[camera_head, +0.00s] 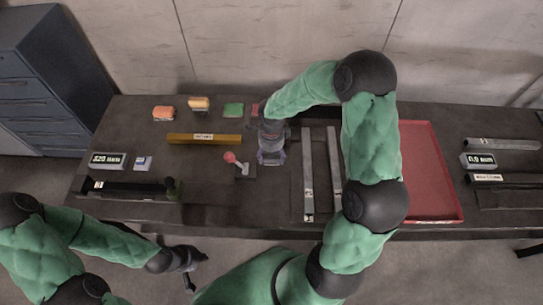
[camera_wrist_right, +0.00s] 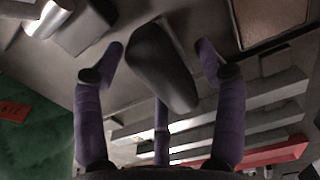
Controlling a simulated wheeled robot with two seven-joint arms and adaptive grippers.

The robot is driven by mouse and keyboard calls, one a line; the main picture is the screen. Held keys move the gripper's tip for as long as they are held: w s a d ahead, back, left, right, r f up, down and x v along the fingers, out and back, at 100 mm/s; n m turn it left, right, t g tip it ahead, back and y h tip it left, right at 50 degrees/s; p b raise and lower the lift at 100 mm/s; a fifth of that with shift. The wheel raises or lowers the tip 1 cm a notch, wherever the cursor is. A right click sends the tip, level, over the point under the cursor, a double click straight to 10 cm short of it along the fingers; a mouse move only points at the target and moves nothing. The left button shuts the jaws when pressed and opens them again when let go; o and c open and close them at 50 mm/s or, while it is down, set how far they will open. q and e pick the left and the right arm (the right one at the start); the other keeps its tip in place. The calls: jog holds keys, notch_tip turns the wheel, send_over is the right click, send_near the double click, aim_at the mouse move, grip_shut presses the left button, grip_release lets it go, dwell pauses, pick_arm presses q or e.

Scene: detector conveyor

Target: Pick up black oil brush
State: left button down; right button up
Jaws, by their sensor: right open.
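A dark, rounded, elongated object, which looks like the black oil brush (camera_wrist_right: 160,65), lies between the spread fingers of my right gripper in the right wrist view. My right gripper (camera_wrist_right: 158,75) is open around it, and I see no finger clearly closed on it. In the head view my right gripper (camera_head: 271,157) points down at the middle of the table, and the arm and gripper hide the brush there. My left gripper (camera_head: 190,268) hangs in front of the table's front edge, away from the objects; its jaws are too small to judge.
A red-knobbed lever (camera_head: 230,157) stands just left of my right gripper. Grey bars (camera_head: 308,180) lie to its right, then a red tray (camera_head: 428,170) partly behind my arm. A yellow bar (camera_head: 205,139), sponges (camera_head: 163,113) and a black bar (camera_head: 125,188) lie left.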

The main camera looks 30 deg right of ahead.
jog(key=c, duration=1.3)
jog(key=shift+r+p, duration=0.4)
jog(key=shift+p, duration=0.35)
notch_tip(320, 180, up, 3)
jog(key=shift+w+f, duration=0.15)
jog(key=w+a+r, duration=0.2)
jog(key=a+r, duration=0.1)
jog(key=a, duration=0.1)
jog(key=w+a+r+p, duration=0.1)
jog(key=w+a+r, duration=0.1)
jog(key=a+r, duration=0.1)
jog(key=w+a+r, duration=0.3)
jog(key=a+r, duration=0.1)
jog(key=a, duration=0.1)
jog(key=shift+w+p, duration=0.1)
jog(key=shift+p, duration=0.3)
